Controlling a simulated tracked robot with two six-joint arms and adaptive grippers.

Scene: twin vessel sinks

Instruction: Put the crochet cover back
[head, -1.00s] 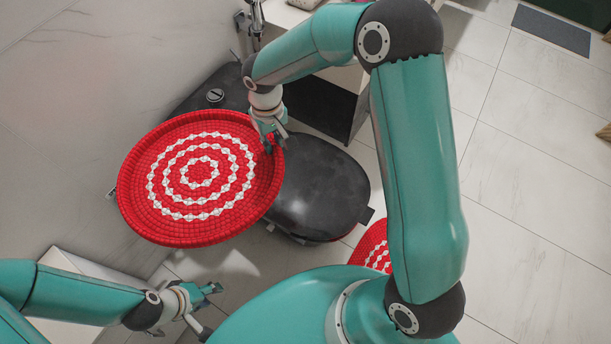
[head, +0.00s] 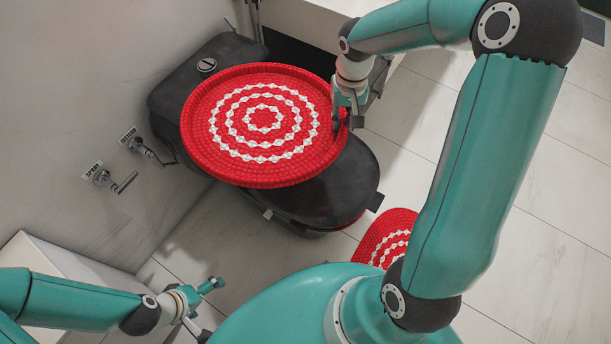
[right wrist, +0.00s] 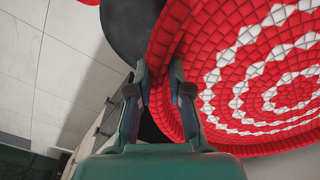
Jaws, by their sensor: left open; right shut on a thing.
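The crochet cover (head: 245,165) is round and red with white zigzag rings. It is over the dark toilet-like unit (head: 335,185) in the head view, covering part of its lid and tank; I cannot tell whether it touches them. My right gripper (head: 347,118) is shut on the cover's right rim. In the right wrist view the fingers (right wrist: 160,85) pinch the rim of the cover (right wrist: 235,75), which extends to the right. My left gripper (head: 208,305) is open and empty at the lower left, away from the cover.
A second red and white piece (head: 388,238) lies on the tiled floor (head: 505,250), partly hidden by my body. Wall taps with labels (head: 118,180) are at left. A round knob (head: 207,66) sits on the dark tank. A white box (head: 60,265) stands at lower left.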

